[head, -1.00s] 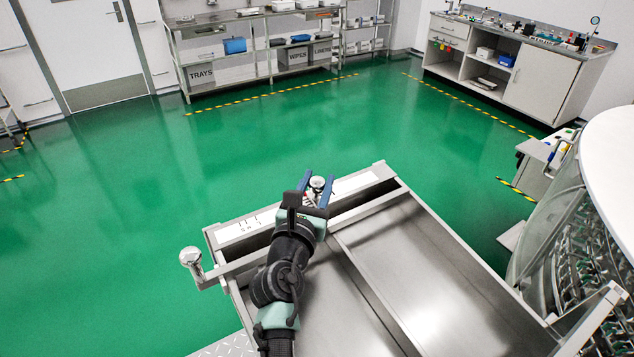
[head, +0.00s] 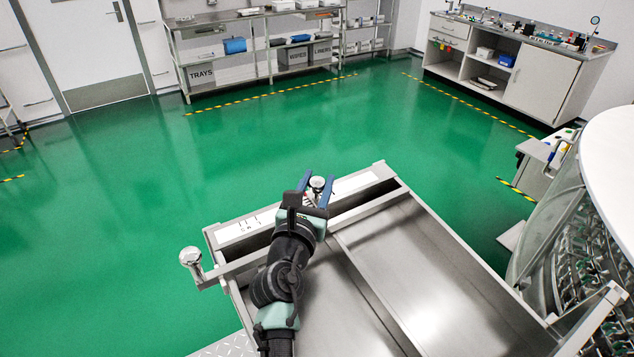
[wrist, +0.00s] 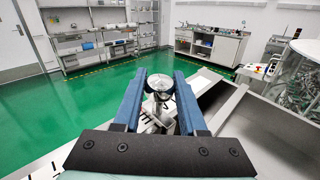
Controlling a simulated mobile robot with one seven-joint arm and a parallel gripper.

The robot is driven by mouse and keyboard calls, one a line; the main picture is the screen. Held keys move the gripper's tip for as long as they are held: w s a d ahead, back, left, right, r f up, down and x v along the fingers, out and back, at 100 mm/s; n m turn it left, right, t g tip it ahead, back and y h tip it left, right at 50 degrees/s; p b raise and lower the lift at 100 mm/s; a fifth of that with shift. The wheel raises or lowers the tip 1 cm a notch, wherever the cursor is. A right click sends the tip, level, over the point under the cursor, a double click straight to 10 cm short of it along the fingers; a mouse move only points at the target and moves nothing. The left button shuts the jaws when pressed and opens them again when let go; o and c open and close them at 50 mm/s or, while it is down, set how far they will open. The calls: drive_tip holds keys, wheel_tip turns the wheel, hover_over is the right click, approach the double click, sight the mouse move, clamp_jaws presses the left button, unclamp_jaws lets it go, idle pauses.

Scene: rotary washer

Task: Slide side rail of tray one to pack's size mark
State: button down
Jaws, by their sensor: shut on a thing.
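The metal tray (head: 450,270) lies in front of me, with a flat steel bed and raised edges. A white strip with black marks (head: 245,226) runs along its far-left edge; the characters are too small to read. A thin long rail (head: 362,275) crosses the bed away from that edge. My gripper (head: 317,186) is at the far edge, shut on a round shiny knob (head: 317,182). The knob also shows between the blue fingers in the wrist view (wrist: 160,84). My gripper and arm hide the knob's base and part of the strip. I see no pack.
A second shiny knob (head: 190,256) on a bar stands at the tray's left corner. A rounded glass-sided machine (head: 575,230) with a white top stands close on the right. Green floor beyond the tray is clear up to the shelving (head: 265,50) and bench (head: 520,65).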

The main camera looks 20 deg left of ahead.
idle(0.4)
drive_tip(key=s+a, duration=0.6)
drive_tip(key=shift+s+a, duration=0.25)
drive_tip(key=shift+s, duration=0.05)
drive_tip(key=shift+w+d, duration=0.1)
drive_tip(key=shift+d, duration=0.05)
drive_tip(key=shift+c, duration=2.3)
unclamp_jaws()
drive_tip(key=shift+s+b, duration=1.2)
drive_tip(key=shift+s, duration=5.25)
